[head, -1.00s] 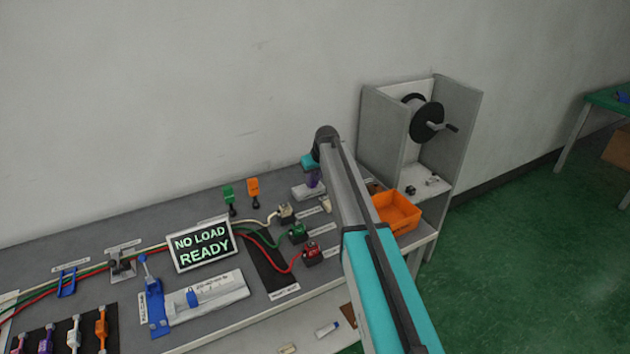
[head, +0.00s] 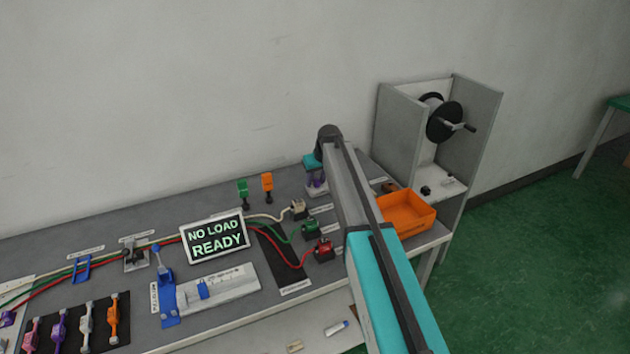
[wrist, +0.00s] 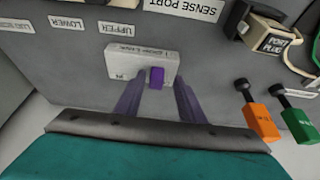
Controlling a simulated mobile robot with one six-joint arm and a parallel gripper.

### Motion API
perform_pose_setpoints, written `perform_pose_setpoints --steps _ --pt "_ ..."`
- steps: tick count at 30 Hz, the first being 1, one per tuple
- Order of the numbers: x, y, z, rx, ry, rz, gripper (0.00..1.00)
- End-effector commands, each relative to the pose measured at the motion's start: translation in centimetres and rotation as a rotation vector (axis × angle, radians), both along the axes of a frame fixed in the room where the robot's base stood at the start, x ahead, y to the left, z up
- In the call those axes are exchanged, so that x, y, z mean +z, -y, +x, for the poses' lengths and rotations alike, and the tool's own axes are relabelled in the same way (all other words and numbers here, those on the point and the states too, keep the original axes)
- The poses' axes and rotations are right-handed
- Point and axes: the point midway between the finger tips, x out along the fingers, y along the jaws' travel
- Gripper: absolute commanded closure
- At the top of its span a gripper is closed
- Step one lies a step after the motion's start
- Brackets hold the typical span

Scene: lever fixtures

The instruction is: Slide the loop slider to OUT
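A white slider block (wrist: 132,64) with a purple knob (wrist: 157,78) lies on the grey bench in the wrist view; its label is too small to read fully. My gripper (wrist: 157,84) is open, with one finger on each side of the knob; small gaps seem to show, and contact is unclear. In the head view the block (head: 316,191) is at the bench's back, below my teal gripper, and partly hidden by my arm.
Orange and green switches (wrist: 259,118) stand to the right in the wrist view. An orange bin (head: 407,212) and a grey reel stand (head: 480,150) are right of my arm. A display (head: 215,238) reads NO LOAD READY. A blue slider fixture (head: 204,290) lies in front.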

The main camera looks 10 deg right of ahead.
Motion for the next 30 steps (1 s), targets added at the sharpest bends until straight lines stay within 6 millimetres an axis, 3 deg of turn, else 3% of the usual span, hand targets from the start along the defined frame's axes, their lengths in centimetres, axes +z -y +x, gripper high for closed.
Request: perform_pose_setpoints --steps 11,30 --pt "1.8 0.3 -0.8 0.0 0.002 0.0 0.64" --pt "9.9 1.3 -4.1 0.0 0.002 0.001 0.64"
